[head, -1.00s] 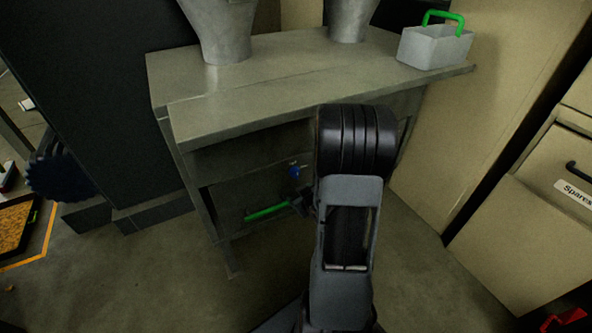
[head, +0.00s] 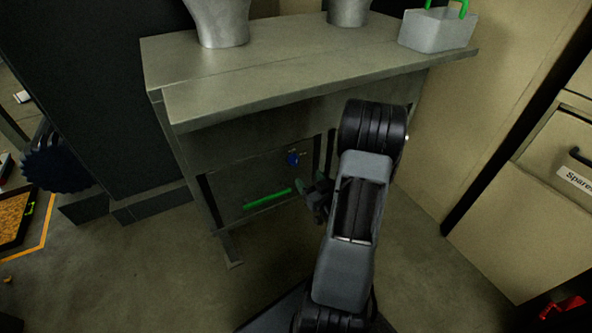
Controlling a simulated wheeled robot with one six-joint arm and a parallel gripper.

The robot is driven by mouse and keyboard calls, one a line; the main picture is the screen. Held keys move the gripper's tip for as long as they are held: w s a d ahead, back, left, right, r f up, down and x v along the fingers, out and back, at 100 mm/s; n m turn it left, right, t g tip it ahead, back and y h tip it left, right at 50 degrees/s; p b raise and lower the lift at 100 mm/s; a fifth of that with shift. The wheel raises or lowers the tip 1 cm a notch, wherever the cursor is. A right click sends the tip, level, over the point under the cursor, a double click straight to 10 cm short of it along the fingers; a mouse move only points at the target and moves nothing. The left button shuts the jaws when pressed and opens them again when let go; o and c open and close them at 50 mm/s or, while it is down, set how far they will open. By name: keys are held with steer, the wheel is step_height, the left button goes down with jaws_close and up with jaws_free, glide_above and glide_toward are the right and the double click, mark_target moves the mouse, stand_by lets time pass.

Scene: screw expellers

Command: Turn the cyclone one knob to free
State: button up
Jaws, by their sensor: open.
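A small blue knob (head: 293,159) sits on the dark front panel under the grey bench, with tiny markings beside it. I cannot read its setting or a label naming it cyclone one. My gripper (head: 308,190) is below and slightly right of the knob, apart from it in the picture. It is small and dark, open, with nothing seen between its fingers. My arm covers the right part of the panel.
A green bar handle (head: 267,198) runs along the panel below the knob, close to my gripper. The bench top (head: 300,72) overhangs the panel. Two metal cones (head: 222,25) and a grey box (head: 438,32) stand on it. A beige cabinet (head: 540,200) stands at the right.

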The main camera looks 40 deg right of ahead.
mark_target(297, 163)
steer(key=w, duration=0.3)
steer(key=w+b, duration=0.1)
steer(key=w, duration=0.2)
steer(key=w+d, duration=0.1)
steer(key=w, duration=0.2)
steer(key=shift+w+d, duration=0.1)
jaws_close()
stand_by(0.4)
